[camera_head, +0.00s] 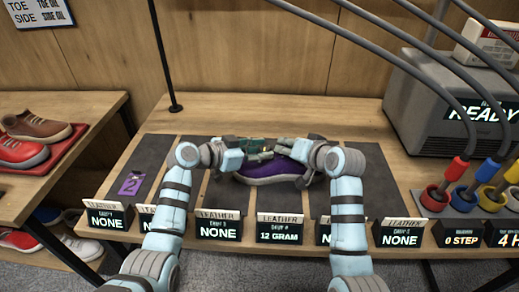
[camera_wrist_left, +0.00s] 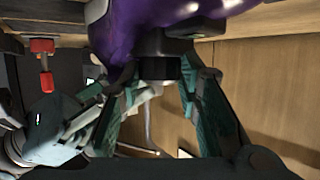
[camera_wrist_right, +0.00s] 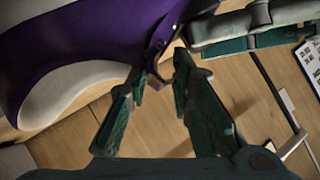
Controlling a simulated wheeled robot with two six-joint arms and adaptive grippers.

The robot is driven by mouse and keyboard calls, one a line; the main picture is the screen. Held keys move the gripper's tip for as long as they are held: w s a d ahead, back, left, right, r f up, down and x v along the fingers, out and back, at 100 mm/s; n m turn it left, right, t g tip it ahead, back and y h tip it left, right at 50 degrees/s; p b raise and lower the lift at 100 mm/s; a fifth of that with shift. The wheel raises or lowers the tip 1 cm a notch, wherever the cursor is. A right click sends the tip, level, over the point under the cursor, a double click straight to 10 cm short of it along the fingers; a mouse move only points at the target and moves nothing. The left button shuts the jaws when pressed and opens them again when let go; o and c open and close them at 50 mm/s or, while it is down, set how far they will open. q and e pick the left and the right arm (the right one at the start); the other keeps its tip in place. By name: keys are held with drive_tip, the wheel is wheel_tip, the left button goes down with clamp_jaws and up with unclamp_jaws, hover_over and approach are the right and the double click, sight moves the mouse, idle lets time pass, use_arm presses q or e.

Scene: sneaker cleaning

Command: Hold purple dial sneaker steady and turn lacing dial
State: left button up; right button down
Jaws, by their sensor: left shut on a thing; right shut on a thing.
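The purple sneaker (camera_head: 284,167) with a pale sole sits on a dark mat in the middle of the table, partly hidden by both arms. My left gripper (camera_head: 262,150) comes over it from the left. In the left wrist view, the fingers close on the black lacing dial (camera_wrist_left: 158,68) below the purple upper (camera_wrist_left: 150,25). My right gripper (camera_wrist_right: 163,78) comes from the right. In the right wrist view, its fingertips are close together at the edge of the purple upper (camera_wrist_right: 95,40); the exact gripped part is partly hidden.
Several black label cards (camera_head: 280,230) line the table's front edge. A purple tag (camera_head: 131,183) lies on the left mat. A grey machine (camera_head: 440,100) with cables and coloured plugs stands at right. More shoes (camera_head: 25,150) are on the left table.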

use_arm(q)
drive_tip(key=shift+s, duration=0.1)
drive_tip(key=o, duration=1.1)
drive_tip(key=shift+o, duration=0.2)
drive_tip(key=v, duration=1.2)
drive_tip(key=shift+s+d+r, duration=0.1)
drive_tip(key=shift+s+d, duration=0.05)
